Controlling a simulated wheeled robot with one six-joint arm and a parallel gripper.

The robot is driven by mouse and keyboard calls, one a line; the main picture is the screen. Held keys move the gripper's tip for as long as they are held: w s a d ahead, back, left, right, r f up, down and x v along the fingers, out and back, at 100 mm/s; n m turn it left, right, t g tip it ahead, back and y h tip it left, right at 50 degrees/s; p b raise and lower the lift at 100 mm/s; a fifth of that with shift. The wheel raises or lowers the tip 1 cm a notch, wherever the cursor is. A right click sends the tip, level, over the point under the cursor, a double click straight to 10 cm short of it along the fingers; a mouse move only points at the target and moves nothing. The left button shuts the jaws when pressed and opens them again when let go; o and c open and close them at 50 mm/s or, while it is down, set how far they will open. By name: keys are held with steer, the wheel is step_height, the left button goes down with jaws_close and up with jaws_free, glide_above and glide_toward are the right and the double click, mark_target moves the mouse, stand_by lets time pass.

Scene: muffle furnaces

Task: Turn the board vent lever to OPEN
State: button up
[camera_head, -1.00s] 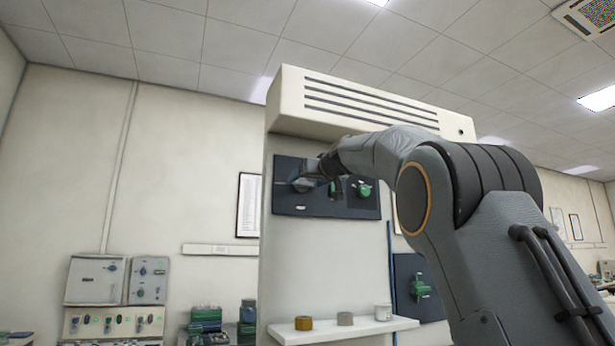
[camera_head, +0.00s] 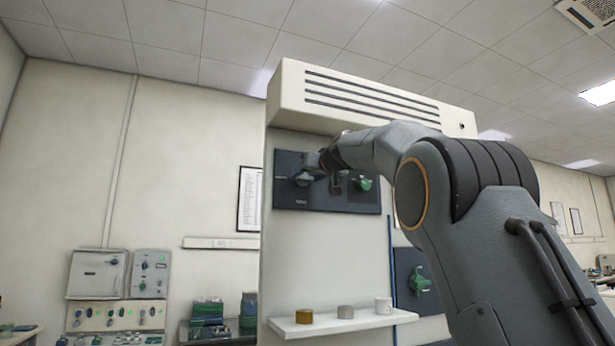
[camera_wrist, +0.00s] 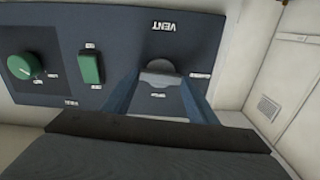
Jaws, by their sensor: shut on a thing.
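The dark board (camera_head: 335,200) is on the pale cabinet's front under the vented hood. Its vent lever (camera_wrist: 161,80), a grey handle on a round hub, sits under an upside-down VENT label in the wrist view. My gripper (camera_wrist: 160,100) has its two blue-grey fingers on either side of the lever and is shut on it. The lever points towards my gripper, near a small label too blurred to read; another small label lies to its right. In the head view my gripper (camera_head: 310,174) is at the board's left side and partly hides the lever.
A green switch (camera_wrist: 91,68) and a green round knob (camera_wrist: 22,66) are beside the lever on the board. The hood (camera_head: 365,105) juts out above the board.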

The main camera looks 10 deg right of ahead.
steer(key=m, duration=0.5)
steer(key=shift+d+p, duration=0.1)
steer(key=shift+p, duration=0.3)
steer(key=m+p, duration=0.1)
steer(key=m, duration=0.3)
steer(key=m+p, duration=0.2)
steer(key=m, duration=0.3)
steer(key=shift+d+f+m, duration=0.1)
steer(key=shift+m, duration=0.2)
steer(key=shift+f+m+p, duration=0.1)
steer(key=shift+m+p, duration=0.35)
steer(key=shift+m, duration=0.95)
steer(key=o, duration=1)
steer(key=shift+o, duration=0.2)
steer(key=s+d+b, duration=0.1)
steer(key=s+b, duration=0.3)
steer(key=s, duration=0.3)
steer(key=shift+s+d, duration=0.25)
steer(key=shift+s, duration=0.05)
